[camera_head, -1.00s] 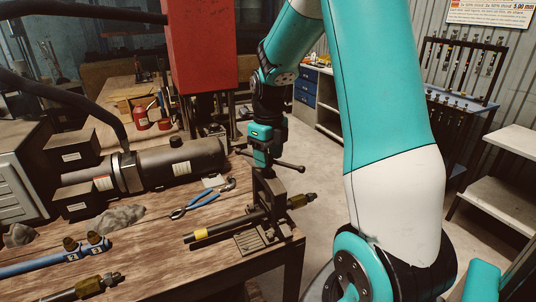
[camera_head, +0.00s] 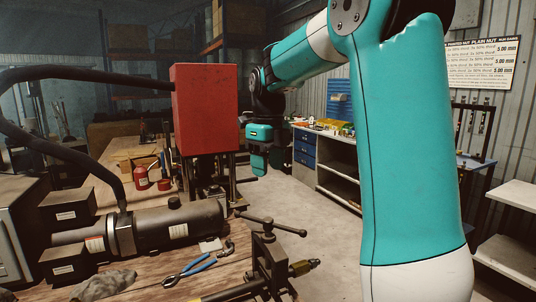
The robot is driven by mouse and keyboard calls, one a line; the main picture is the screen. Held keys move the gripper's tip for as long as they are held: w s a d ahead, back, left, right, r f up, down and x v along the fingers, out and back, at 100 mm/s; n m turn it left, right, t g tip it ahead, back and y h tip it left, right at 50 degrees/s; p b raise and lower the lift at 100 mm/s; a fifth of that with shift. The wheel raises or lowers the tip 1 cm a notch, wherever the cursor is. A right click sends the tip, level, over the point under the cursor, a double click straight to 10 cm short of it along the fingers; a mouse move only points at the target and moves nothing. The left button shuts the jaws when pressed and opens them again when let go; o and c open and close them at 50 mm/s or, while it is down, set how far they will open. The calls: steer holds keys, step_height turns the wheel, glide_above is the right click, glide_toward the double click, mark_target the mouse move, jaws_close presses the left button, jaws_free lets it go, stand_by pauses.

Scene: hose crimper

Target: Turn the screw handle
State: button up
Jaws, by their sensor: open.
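The screw handle (camera_head: 270,223) is a dark bar with round knobs at its ends, lying across the top of the vise (camera_head: 269,258) near the bench's right edge. A dark hose with a brass fitting (camera_head: 301,267) runs through the vise. My gripper (camera_head: 259,163) hangs in the air above and behind the handle, clear of it, beside the red press. It is open and nothing shows in it; its fingers are small in this view.
The red press (camera_head: 205,110) stands just left of my gripper. A black cylinder (camera_head: 170,228) and blue-handled pliers (camera_head: 190,271) lie on the bench, left of the vise. Shelves with blue drawers (camera_head: 304,148) stand behind. Floor right of the bench is free.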

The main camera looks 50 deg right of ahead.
step_height(320, 180, up, 4)
steer(key=shift+f, duration=0.25)
steer(key=shift+c, duration=0.5)
